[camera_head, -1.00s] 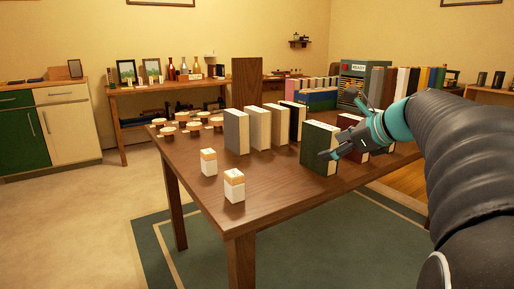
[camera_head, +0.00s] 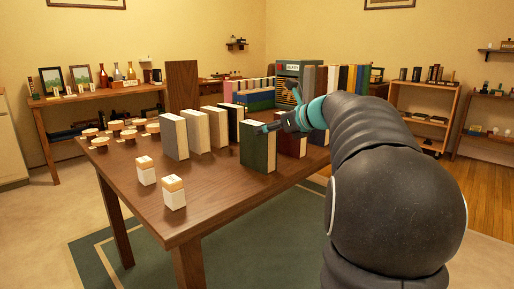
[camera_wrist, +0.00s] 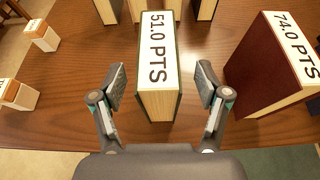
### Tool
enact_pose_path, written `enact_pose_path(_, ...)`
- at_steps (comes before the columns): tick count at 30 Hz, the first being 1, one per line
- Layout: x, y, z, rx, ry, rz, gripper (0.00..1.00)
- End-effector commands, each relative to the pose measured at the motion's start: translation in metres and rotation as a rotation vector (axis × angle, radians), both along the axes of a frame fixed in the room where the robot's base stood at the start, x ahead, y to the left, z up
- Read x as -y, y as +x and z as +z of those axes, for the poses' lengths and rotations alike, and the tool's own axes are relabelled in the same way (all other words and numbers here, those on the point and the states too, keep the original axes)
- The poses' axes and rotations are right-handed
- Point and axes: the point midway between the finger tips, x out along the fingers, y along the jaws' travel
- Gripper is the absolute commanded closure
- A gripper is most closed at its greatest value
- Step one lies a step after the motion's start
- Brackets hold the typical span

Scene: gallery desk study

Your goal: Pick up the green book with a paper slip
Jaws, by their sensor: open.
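The green book (camera_head: 258,150) stands upright near the front edge of the wooden table. In the wrist view, the book (camera_wrist: 158,106) carries a white paper slip (camera_wrist: 158,50) reading "51.0 PTS" on its top. My gripper (camera_wrist: 162,84) is open, with one finger to each side of the book in that view. In the head view, my gripper (camera_head: 272,126) is at the book's upper edge. I cannot tell whether the fingers touch it.
A dark red book (camera_wrist: 268,66) with a "74.0 PTS" slip stands close on the right. Several pale books (camera_head: 173,137) stand to the left and behind. Two small white containers with orange-tan tops (camera_head: 174,194) are at the front left. The table (camera_head: 215,200) is bare between them.

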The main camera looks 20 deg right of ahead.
Motion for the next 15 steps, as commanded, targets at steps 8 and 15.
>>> enact_pose_path(8, -0.012, 0.024, -0.009, -0.001, 0.0, 0.004, 0.25)
enact_pose_path(15, -0.019, 0.045, -0.017, 0.0, -0.001, 0.001, 0.25)
